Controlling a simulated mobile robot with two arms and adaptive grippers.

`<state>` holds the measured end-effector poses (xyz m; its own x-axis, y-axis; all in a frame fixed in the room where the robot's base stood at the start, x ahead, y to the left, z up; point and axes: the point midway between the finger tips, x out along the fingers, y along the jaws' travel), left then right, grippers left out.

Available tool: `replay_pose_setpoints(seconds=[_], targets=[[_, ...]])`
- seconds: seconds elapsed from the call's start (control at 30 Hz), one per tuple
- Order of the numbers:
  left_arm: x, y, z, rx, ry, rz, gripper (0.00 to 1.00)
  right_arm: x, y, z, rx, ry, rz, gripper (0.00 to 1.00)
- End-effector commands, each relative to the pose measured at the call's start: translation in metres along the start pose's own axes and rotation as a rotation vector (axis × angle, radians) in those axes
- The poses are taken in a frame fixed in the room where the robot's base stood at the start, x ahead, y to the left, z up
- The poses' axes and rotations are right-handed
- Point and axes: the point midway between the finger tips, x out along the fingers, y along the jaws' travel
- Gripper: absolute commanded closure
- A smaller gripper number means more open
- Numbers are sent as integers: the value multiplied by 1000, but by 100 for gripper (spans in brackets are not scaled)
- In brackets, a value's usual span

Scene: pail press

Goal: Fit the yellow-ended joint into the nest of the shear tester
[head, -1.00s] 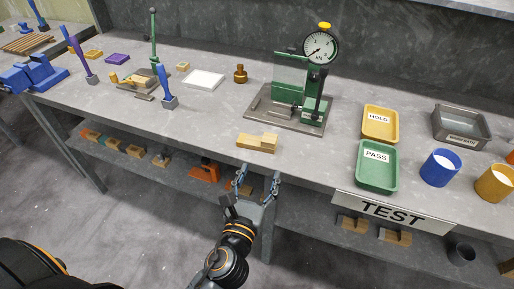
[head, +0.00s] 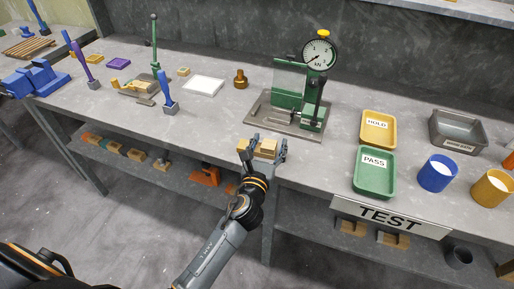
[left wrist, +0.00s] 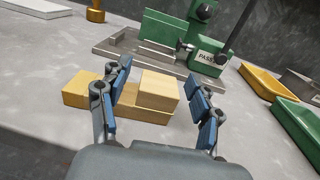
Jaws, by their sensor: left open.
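The wooden joint (left wrist: 158,92) lies on the bench near its front edge, a long flat piece with a shorter block on top. Its left end looks yellower in the left wrist view. In the head view the joint (head: 266,146) is partly hidden by my left gripper (head: 264,146). The left gripper (left wrist: 162,108) is open, its fingers on either side of the raised block, not visibly closed on it. The green shear tester (head: 300,100) with its dial gauge stands on a grey base plate just behind the joint. Its nest is not clearly seen. My right gripper is not in view.
A yellow HOLD tray (head: 379,128) and a green PASS tray (head: 374,173) lie to the right. A brass weight (head: 240,79) and white tile (head: 204,85) lie left of the tester.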

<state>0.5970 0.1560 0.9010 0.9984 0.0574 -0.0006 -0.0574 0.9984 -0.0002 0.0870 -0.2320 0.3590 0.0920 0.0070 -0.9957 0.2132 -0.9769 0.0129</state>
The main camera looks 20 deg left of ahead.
Motion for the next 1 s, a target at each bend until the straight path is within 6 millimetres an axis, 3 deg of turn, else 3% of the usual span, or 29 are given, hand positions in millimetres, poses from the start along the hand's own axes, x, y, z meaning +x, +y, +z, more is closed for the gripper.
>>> replay_pose_setpoints(seconds=[0.23,0.53,0.6,0.83,1.0], targets=[[2,0,0,0,1,0,36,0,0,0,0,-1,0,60],[2,0,0,0,1,0,95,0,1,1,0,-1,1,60],[2,0,0,0,0,0,100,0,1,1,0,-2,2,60],[2,0,2,1,0,0,100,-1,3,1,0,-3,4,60],[2,0,16,2,-3,-1,100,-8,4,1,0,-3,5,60]])
